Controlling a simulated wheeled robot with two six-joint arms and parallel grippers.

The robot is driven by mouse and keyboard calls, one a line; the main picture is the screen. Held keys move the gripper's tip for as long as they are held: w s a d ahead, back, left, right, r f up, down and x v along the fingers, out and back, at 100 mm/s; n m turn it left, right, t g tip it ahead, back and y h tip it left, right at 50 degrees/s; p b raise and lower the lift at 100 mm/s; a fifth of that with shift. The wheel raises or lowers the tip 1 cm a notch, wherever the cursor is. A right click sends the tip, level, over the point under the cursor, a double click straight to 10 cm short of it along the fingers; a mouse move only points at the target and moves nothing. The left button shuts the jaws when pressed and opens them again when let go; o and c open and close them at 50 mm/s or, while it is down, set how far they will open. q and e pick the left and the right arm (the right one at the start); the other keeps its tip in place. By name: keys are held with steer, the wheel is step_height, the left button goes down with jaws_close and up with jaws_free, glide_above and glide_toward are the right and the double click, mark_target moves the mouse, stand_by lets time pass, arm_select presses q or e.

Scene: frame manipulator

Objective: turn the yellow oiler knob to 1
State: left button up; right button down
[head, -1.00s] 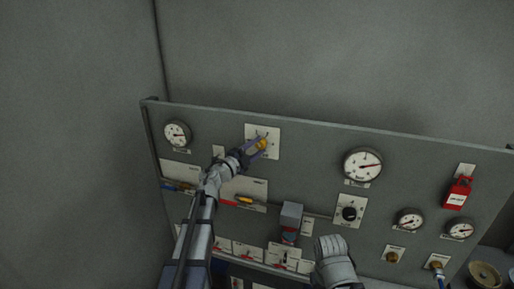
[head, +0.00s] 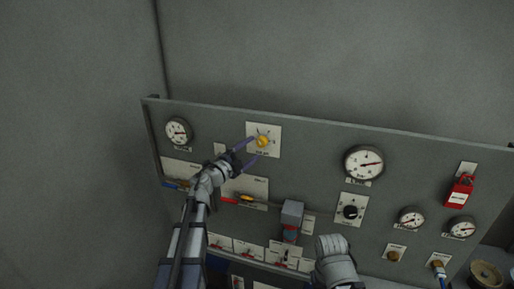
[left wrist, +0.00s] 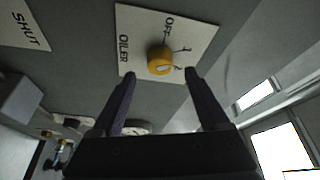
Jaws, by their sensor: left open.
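The yellow oiler knob (head: 262,141) sits on a white label plate (head: 275,131) at the upper left of the grey panel. In the left wrist view the knob (left wrist: 160,60) shows on its plate (left wrist: 128,25), marked OILER, OFF, 1 and 2. I cannot tell for sure which mark the knob points at. My left gripper (head: 253,148) is open and empty, just below and left of the knob, its fingers pointing at it. In the left wrist view the fingertips (left wrist: 160,74) stand apart, short of the knob. My right gripper's fingers do not show.
Pressure gauges (head: 178,132) (head: 363,162), a black knob (head: 350,212), a red tag (head: 459,191) and a grey box (head: 291,214) are on the panel. The panel around the oiler plate is mostly bare.

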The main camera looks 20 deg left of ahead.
arm_select(q)
steer(key=shift+v, duration=2)
